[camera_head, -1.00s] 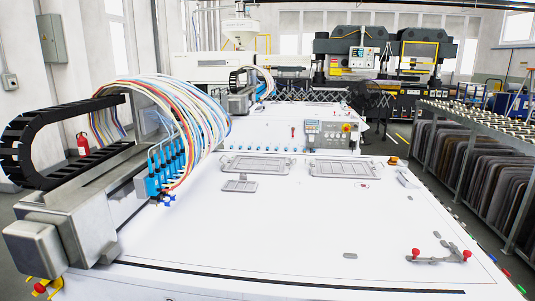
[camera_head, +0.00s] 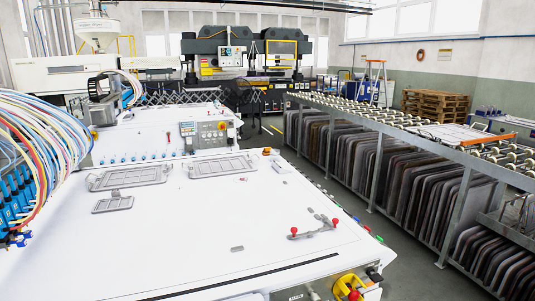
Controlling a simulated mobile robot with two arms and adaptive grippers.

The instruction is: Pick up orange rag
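A small orange item (camera_head: 267,151) lies at the far right edge of the white machine table (camera_head: 210,215). It may be the orange rag, but it is too small to tell. A longer flat orange strip (camera_head: 487,139) lies on the roller conveyor at the right; I cannot tell whether it is cloth. Neither of my grippers shows in the head view.
Grey framed plates (camera_head: 128,174) and a red-knobbed bracket (camera_head: 314,228) sit on the white table. Coloured hoses (camera_head: 40,130) stand at the left. A roller rack (camera_head: 400,119) with several dark panels below runs along the right. Grey floor shows between table and rack.

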